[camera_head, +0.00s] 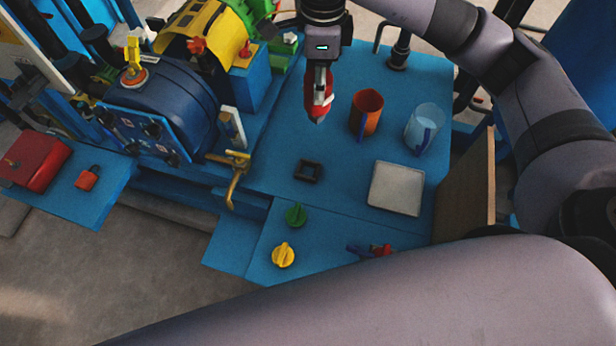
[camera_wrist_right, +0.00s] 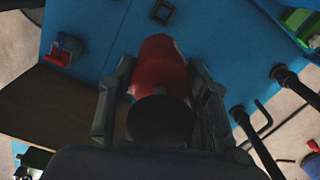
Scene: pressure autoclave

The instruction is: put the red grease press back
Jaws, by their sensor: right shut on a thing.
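The red grease press (camera_head: 319,103) hangs upright in my right gripper (camera_head: 318,78), its pointed tip down, seemingly above the blue table. In the right wrist view, the press's red body (camera_wrist_right: 160,68) and dark end (camera_wrist_right: 159,120) lie between the two fingers of my right gripper (camera_wrist_right: 160,95), which is shut on it. A small black square frame (camera_head: 308,170) lies on the table, nearer than the press; it also shows in the right wrist view (camera_wrist_right: 162,12). My left gripper is not in view.
An orange-brown cup (camera_head: 366,112) and a clear blue cup (camera_head: 424,128) stand right of the press. A pale square plate (camera_head: 397,188) lies nearer. The blue machine (camera_head: 170,105) stands left. Green (camera_head: 295,214) and yellow (camera_head: 283,255) knobs sit in front. The table between press and frame is clear.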

